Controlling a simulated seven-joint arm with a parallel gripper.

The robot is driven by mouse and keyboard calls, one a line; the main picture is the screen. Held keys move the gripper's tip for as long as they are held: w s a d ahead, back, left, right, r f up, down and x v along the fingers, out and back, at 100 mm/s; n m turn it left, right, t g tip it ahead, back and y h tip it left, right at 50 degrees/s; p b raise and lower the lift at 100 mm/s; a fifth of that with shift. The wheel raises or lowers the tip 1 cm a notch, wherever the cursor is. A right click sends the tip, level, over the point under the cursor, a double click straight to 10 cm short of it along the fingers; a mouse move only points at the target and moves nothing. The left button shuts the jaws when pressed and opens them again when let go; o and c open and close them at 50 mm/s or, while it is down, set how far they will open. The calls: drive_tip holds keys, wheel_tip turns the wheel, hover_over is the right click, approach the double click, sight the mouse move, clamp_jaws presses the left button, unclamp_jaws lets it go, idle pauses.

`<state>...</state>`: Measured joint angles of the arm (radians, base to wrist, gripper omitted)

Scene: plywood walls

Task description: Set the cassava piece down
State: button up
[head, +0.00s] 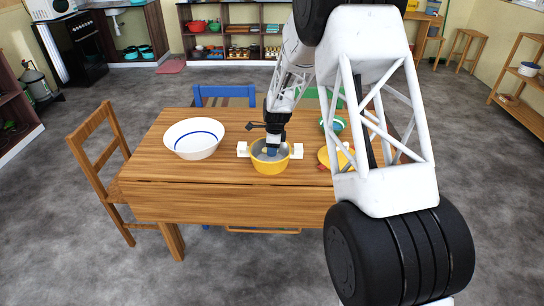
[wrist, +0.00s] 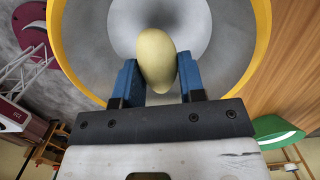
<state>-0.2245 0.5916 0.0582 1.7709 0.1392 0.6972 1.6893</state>
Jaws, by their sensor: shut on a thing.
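The cassava piece (wrist: 156,58) is pale yellow and rounded, seen in the wrist view between the two blue fingers of my gripper (wrist: 159,78). My gripper is shut on it. In the head view my gripper (head: 272,149) points down into the mouth of a yellow pot (head: 270,168) with white handles. The pot's grey inside (wrist: 225,65) lies beyond the piece in the wrist view. I cannot tell whether the piece touches the pot's bottom.
The pot stands on a wooden table (head: 170,190). A white bowl with a blue ring (head: 194,138) is to its left. A green bowl (head: 338,124) and a yellow plate (head: 325,155) are to its right, the plate partly hidden by my arm. The table's front is clear.

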drive_tip(key=shift+f, duration=1.85)
drive_tip(key=shift+f, duration=0.15)
drive_tip(key=o, duration=0.9)
drive_tip(key=shift+d+r, duration=0.2)
drive_tip(key=shift+r, duration=1.85)
drive_tip(key=shift+d+r, duration=0.2)
drive_tip(key=shift+r, duration=1.85)
drive_tip(key=shift+d+r, duration=0.2)
drive_tip(key=shift+r, duration=1.85)
drive_tip(key=shift+s, duration=0.1)
